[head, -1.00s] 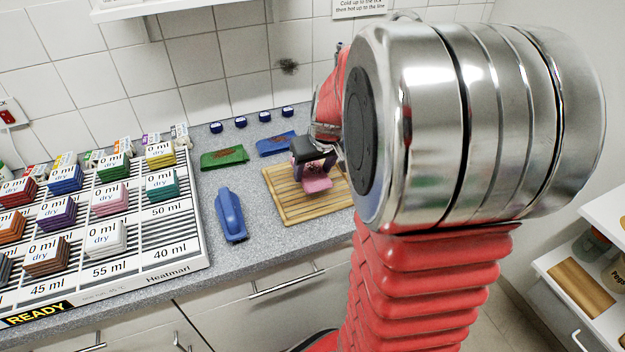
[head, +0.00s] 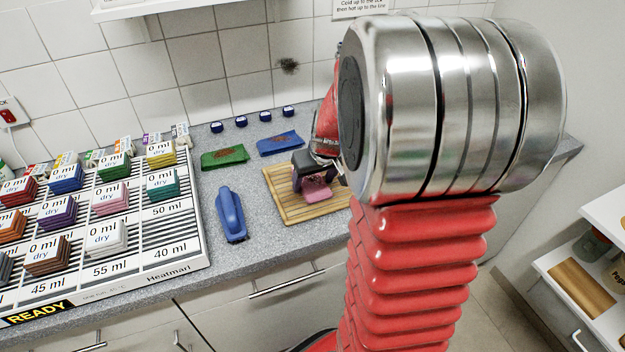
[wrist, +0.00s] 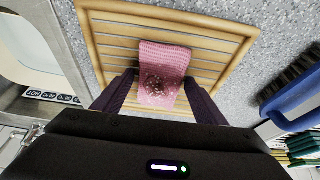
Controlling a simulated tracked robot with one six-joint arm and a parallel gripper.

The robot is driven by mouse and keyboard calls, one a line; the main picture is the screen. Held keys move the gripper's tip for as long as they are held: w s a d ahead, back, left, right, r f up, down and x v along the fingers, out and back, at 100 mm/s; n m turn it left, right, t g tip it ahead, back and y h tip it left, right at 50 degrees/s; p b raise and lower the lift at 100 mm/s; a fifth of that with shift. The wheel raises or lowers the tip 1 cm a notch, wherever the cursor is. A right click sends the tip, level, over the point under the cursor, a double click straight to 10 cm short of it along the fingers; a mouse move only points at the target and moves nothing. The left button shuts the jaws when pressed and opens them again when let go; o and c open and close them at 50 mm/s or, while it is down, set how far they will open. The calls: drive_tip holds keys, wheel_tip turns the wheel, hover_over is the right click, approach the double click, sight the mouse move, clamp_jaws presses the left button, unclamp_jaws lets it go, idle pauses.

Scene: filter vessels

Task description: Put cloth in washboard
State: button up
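A pink cloth (wrist: 165,60) with brown specks lies on the slatted wooden washboard (wrist: 105,45), near its middle. In the head view the cloth (head: 318,194) shows partly below my gripper (head: 312,184), over the washboard (head: 290,208). My gripper (wrist: 158,92) is open, pointing down. Its two dark purple fingers stand on either side of the cloth, with gaps between them and its edges. Whether the fingertips touch the board I cannot tell.
A blue brush (head: 231,215) lies left of the washboard. A green cloth (head: 225,157) and a blue cloth (head: 281,144), both stained, lie behind it. A white rack (head: 180,240) with stacks of coloured cloths fills the left. A metal sink edge (wrist: 50,85) shows in the wrist view.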

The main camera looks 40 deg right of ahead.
drive_tip(key=shift+o, duration=0.7)
drive_tip(key=shift+r, duration=0.1)
drive_tip(key=shift+s+r, duration=0.15)
drive_tip(key=shift+r, duration=0.35)
drive_tip(key=v, duration=1.1)
drive_tip(key=shift+s+a, duration=0.1)
drive_tip(key=shift+a, duration=0.05)
drive_tip(key=s+a+r+n, duration=0.1)
drive_tip(key=s+a, duration=0.3)
drive_tip(key=a, duration=0.3)
drive_tip(key=s+a+n+t, duration=0.1)
drive_tip(key=s+a, duration=0.3)
drive_tip(key=a, duration=0.3)
drive_tip(key=s+a+r+y, duration=0.1)
drive_tip(key=s+a, duration=0.3)
drive_tip(key=a, duration=0.4)
drive_tip(key=shift+r+n, duration=0.4)
